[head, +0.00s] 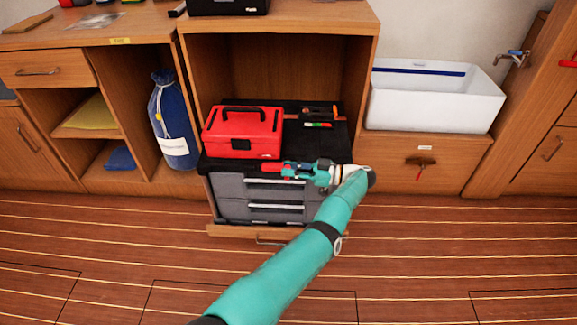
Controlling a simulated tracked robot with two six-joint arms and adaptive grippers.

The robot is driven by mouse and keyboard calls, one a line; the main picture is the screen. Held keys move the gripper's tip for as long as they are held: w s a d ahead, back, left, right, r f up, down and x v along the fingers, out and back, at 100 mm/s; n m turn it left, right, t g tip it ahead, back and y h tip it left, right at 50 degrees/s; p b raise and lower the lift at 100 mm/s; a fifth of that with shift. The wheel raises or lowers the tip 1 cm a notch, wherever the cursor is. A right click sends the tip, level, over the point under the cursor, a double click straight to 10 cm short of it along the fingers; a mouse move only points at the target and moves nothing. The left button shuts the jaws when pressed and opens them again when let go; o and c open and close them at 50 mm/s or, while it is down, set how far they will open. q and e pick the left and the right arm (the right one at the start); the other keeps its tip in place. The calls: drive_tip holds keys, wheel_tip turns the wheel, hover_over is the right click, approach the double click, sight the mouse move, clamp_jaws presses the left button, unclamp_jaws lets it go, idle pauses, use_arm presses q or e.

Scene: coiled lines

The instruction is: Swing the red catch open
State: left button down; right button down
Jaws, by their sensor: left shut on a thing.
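A small red part, which looks like the red catch (272,169), sits at the front top edge of the grey tool chest (232,189). My left gripper (290,169) is at this edge, pointing left, with its fingers shut on the red part. The fingers and the chest edge hide part of it, so I cannot tell how far it is turned. The chest's drawers look closed. My right gripper is not in view.
A red toolbox (240,130) stands on the chest just behind my gripper, with small tools (318,118) to its right. A blue bag (168,120) stands left and a white sink (430,95) right. The floor in front is clear.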

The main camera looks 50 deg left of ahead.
use_arm(q)
drive_tip(key=shift+s+a, duration=0.1)
drive_tip(key=shift+s, duration=0.05)
idle(0.3)
drive_tip(key=c, duration=1)
unclamp_jaws()
drive_tip(key=shift+c, duration=0.2)
